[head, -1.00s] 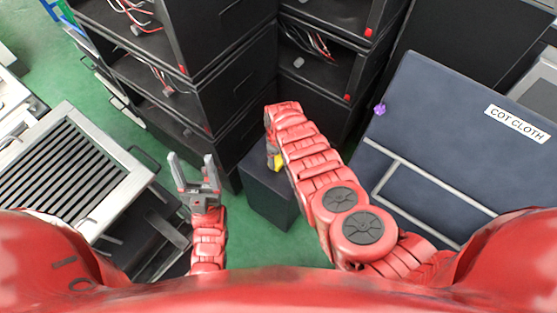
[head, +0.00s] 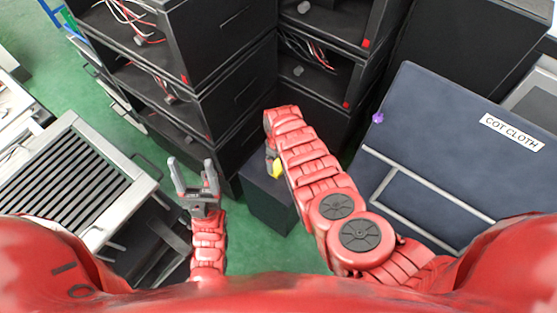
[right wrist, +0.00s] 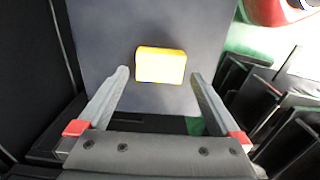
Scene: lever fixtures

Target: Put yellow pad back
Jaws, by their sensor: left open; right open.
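The yellow pad (right wrist: 161,65) lies on top of a dark box (right wrist: 100,35) in the right wrist view. My right gripper (right wrist: 160,85) is open, with its fingers on either side of the pad's near edge and a gap to each side. I cannot tell the exact height of the fingers over the pad. In the head view a bit of the pad (head: 278,169) shows beside my right arm, on the dark box (head: 262,200); the arm hides most of my right gripper there. My left gripper (head: 194,175) is open and empty, left of the box.
Black shelf units (head: 230,90) with wires inside stand behind the box. A dark blue panel labelled COT CLOTH (head: 450,150) stands at the right. A grey slatted machine (head: 70,170) stands at the left. Green floor shows between them.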

